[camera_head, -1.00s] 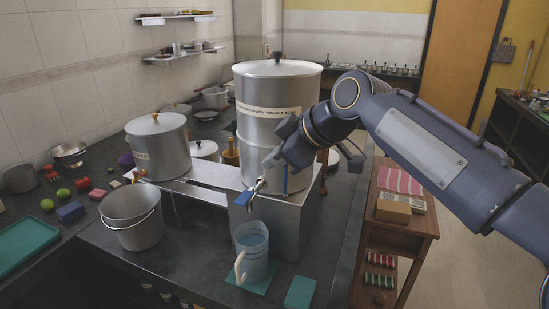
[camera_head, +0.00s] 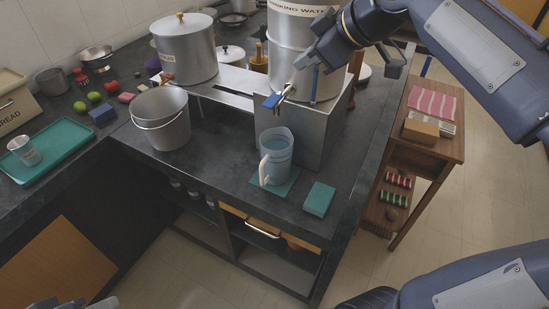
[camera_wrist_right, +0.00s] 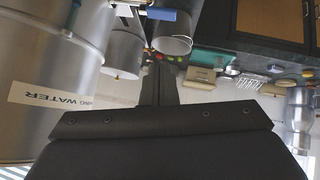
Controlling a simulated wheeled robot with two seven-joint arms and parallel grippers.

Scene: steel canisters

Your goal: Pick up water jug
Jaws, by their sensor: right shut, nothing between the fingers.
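The water jug (camera_head: 277,152) is pale blue and see-through with a white handle on its left. It stands upright on a teal mat (camera_head: 286,186), below the tap (camera_head: 286,91) of a steel drinking-water drum (camera_head: 288,48). Water seems to be in it. My right gripper (camera_head: 305,60) is shut and empty in front of the drum, above the tap and well above the jug. Its closed fingers (camera_wrist_right: 158,82) show in the right wrist view, where the jug does not. A grey-blue piece at the head view's bottom left may be my left gripper (camera_head: 62,303), mostly cut off.
A steel bucket (camera_head: 160,120) stands left of the jug and a teal block (camera_head: 319,199) to its right, near the counter edge. The drum's metal stand (camera_head: 315,125) is close behind the jug. A wooden cart (camera_head: 435,150) stands at right.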

